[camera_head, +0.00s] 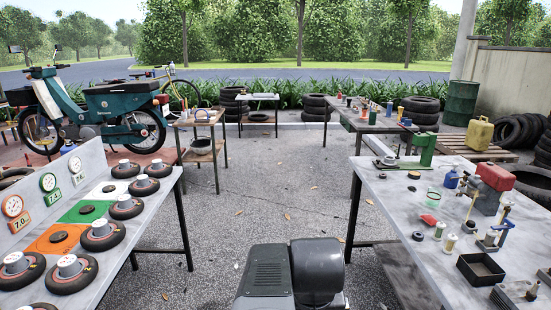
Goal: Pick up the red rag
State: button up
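A small flat red piece (430,220), which looks like the red rag, lies on the right grey table (385,215), left of its middle. It lies just in front of a green ring-shaped item (433,196). It is small in the picture, so its folds cannot be made out. My gripper does not show in this view. Only a dark part of my own body or arm shows at the bottom middle, well left of the red piece.
Around the red piece stand small cans (450,242), a black open tray (480,269), a blue container (451,178) and a red block-like item (496,177). The left table (150,215) holds several small wheels. Open gravel floor (285,190) lies between the tables.

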aim_at(429, 219)
jog(key=z, duration=1.35)
jog(key=i+j, duration=0.2)
jog(key=i, duration=0.4)
jog(key=i+j, duration=0.15)
jog(key=i, duration=0.45)
jog(key=i+j, duration=0.2)
jog(key=i, duration=0.4)
jog(key=u, duration=0.05)
